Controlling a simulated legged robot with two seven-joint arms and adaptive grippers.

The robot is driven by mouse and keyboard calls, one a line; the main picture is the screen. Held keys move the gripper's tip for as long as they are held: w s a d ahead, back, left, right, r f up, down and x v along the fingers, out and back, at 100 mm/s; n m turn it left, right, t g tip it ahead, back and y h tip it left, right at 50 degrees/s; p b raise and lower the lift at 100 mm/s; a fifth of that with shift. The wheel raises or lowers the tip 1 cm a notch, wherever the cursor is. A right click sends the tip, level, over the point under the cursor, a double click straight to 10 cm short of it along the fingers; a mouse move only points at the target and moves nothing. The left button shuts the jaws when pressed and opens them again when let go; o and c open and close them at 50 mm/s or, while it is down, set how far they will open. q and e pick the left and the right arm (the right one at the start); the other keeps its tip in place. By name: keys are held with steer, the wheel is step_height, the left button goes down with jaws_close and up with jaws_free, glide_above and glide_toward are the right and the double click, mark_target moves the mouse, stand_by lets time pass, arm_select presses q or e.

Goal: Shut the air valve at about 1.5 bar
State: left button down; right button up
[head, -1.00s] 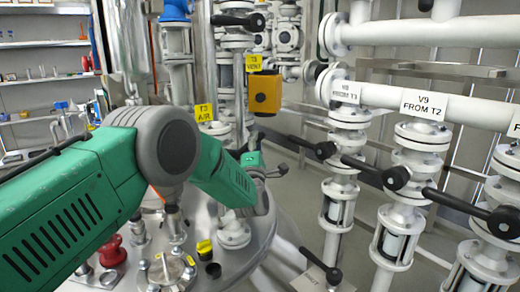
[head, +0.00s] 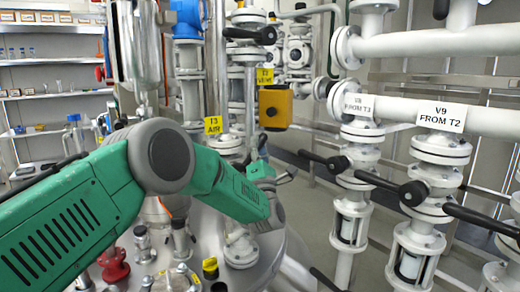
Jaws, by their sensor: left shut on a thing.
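The air valve (head: 225,146) is a white flanged fitting under the yellow "T3 AIR" label (head: 213,125), on a vertical pipe above the steel vessel. My left arm reaches in from the left, and its green forearm covers much of the valve's lower part. My left gripper (head: 284,177) is at the far end of that arm, just right of the valve, shut on what appears to be the valve's dark handle (head: 262,147). The fingers and handle are small and partly hidden, so the handle's angle is unclear. I see no readable pressure gauge. My right gripper is not in view.
A yellow box (head: 275,107) hangs under the "T3 VENT" label (head: 265,77). A red fitting (head: 114,265) stands on the vessel lid. Shelves (head: 50,63) line the back left.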

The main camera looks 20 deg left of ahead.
arm_select(q)
steer(key=shift+d+f, duration=0.1)
steer(key=shift+f, duration=0.05)
steer(key=c, duration=1.4)
jaws_free()
steer(key=shift+s, duration=0.1)
steer(key=v, duration=1.2)
